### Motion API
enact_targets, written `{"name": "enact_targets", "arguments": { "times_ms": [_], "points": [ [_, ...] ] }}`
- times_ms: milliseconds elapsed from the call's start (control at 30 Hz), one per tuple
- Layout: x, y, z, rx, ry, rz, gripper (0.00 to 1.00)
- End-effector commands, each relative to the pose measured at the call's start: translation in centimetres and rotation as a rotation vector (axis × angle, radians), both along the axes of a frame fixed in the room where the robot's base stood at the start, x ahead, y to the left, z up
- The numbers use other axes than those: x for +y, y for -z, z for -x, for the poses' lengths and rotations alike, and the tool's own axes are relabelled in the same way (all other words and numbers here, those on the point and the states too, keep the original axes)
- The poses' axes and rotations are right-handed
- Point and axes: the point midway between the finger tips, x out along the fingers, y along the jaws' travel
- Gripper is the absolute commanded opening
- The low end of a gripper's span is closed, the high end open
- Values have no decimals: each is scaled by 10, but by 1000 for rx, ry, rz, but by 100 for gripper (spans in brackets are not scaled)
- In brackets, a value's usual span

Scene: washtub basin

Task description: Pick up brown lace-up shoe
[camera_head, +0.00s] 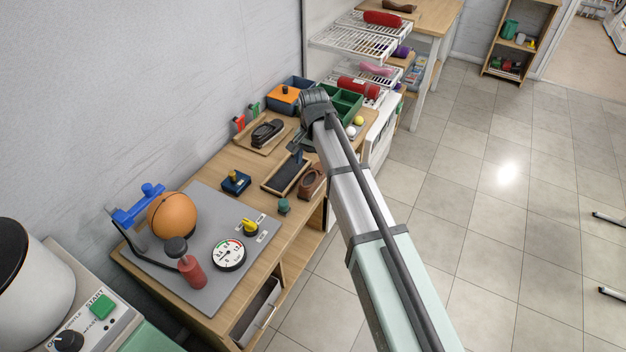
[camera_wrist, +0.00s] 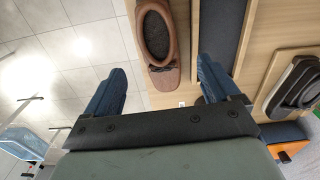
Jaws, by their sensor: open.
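The brown lace-up shoe (camera_head: 313,180) lies on the wooden bench near its right edge. In the wrist view the shoe (camera_wrist: 171,50) shows from above, with its dark opening at the top and its laces lower down. My gripper (camera_wrist: 162,85) is open and empty, with one blue finger on each side of the shoe's lower end in the picture. The fingers look apart from the shoe; their height above it cannot be told. My arm crosses the head view just right of the shoe.
A dark-lined wooden tray (camera_head: 279,181) sits close beside the brown shoe. A black shoe (camera_head: 267,132) rests on another tray behind it. A green knob (camera_head: 284,206) stands in front, and green bins (camera_head: 347,105) stand at the back. Open floor lies right of the bench.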

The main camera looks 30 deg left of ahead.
Motion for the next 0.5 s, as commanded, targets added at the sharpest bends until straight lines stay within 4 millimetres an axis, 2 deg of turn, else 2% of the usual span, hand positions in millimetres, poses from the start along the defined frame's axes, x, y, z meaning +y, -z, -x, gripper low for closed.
{"name": "enact_targets", "arguments": {
  "times_ms": [267,500],
  "points": [
    [0,11,-1,0,0,0,89],
    [2,36,-7,1,0,1,89]
  ]
}}
